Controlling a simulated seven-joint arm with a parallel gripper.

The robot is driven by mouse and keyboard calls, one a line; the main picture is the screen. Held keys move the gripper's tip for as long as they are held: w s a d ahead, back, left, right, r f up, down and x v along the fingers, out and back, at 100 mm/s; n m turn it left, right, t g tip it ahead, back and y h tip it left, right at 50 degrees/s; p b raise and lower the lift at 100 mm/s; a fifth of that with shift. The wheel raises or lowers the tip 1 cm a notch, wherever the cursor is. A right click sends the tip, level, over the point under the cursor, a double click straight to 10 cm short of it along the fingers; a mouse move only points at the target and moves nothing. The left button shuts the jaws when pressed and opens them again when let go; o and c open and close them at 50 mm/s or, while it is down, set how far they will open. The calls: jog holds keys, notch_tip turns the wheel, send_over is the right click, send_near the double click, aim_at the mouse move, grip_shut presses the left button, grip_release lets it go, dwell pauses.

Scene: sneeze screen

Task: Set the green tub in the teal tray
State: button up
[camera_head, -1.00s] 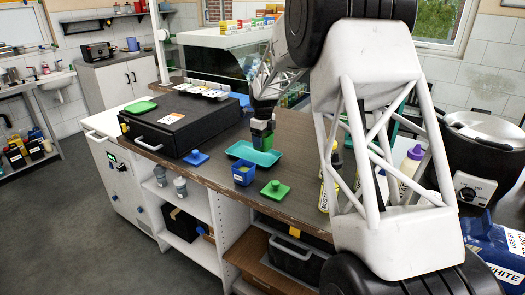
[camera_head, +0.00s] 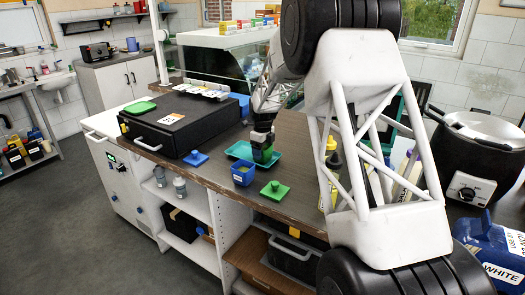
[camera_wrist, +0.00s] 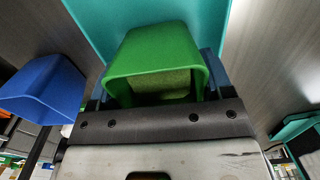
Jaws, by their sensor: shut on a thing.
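My gripper (camera_head: 262,143) is shut on the green tub (camera_head: 263,156). It holds the tub at the right half of the teal tray (camera_head: 238,148), over or inside it. I cannot tell whether the tub's base touches the tray floor. In the wrist view the green tub (camera_wrist: 158,45) is between the fingers, its opening facing the camera, with some greenish content inside. The teal tray (camera_wrist: 92,22) shows behind it. The fingers are mostly hidden by the tub.
A blue tub (camera_head: 244,174) stands just in front of the tray. A green lid (camera_head: 274,190) and a blue lid (camera_head: 195,158) lie on the counter. A black box (camera_head: 170,128) is at left, a glass sneeze screen (camera_head: 220,70) behind, bottles (camera_head: 329,180) at right.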

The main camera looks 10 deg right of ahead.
jog(key=shift+f, duration=0.1)
jog(key=o, duration=1)
jog(key=shift+c, duration=0.2)
notch_tip(320, 180, up, 12)
dwell(0.3)
dwell(0.5)
jog(key=shift+r, duration=0.2)
